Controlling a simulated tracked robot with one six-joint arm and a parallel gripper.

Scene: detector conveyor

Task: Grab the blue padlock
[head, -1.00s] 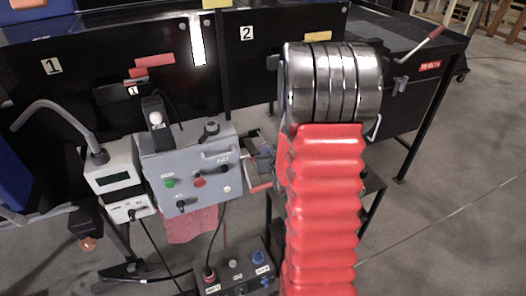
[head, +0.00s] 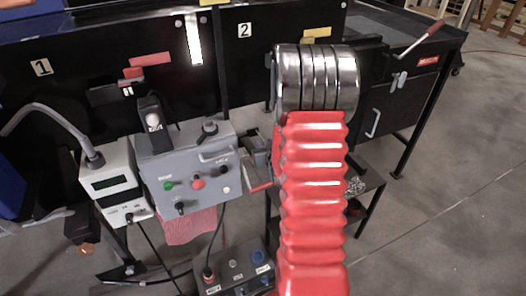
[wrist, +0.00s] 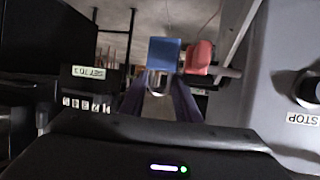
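The blue padlock (wrist: 164,53) shows in the wrist view, a small blue block with a pale metal shackle, just beyond my fingertips. A red handle end (wrist: 200,57) is close on its right. My gripper (wrist: 158,92) has its two dark fingers apart, one on each side below the padlock; the shackle shows in line with the gap. I cannot tell whether the fingers touch it. In the head view my red-sleeved arm hides most of the gripper, and I cannot make out the padlock there.
A grey control box (head: 190,165) with buttons and knobs stands left of my arm. A white meter box (head: 112,180) is further left. Black panels marked 1 and 2 stand behind. A red-handled lever (head: 425,40) is at the upper right. Open floor (head: 450,220) lies right.

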